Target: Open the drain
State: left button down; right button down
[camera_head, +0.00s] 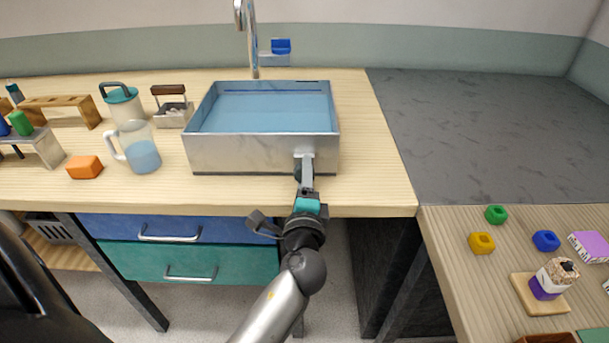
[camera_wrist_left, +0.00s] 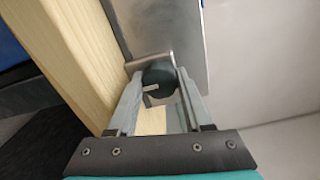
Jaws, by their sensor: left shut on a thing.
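A metal-walled sink (camera_head: 235,154) filled with blue water stands on the wooden bench. A dark round drain knob (camera_wrist_left: 157,77) with a light mark sits on its front wall, near the right corner. The knob shows only partly in the head view (camera_head: 297,173), behind my fingers. My left gripper (camera_head: 305,168) reaches up to that wall from the front. In the left wrist view, its two fingers (camera_wrist_left: 159,90) are on either side of the knob, shut on it. My right gripper is not in view.
A faucet (camera_head: 254,45) rises behind the sink. A measuring jug (camera_head: 142,156), an orange block (camera_head: 85,167) and a lidded pitcher (camera_head: 122,106) stand to the left. Bench to the right of the sink is clear. Drawers (camera_head: 190,262) lie below the bench front.

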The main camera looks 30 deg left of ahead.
pick_arm(q)
jog(key=shift+c, duration=1.6)
grip_release()
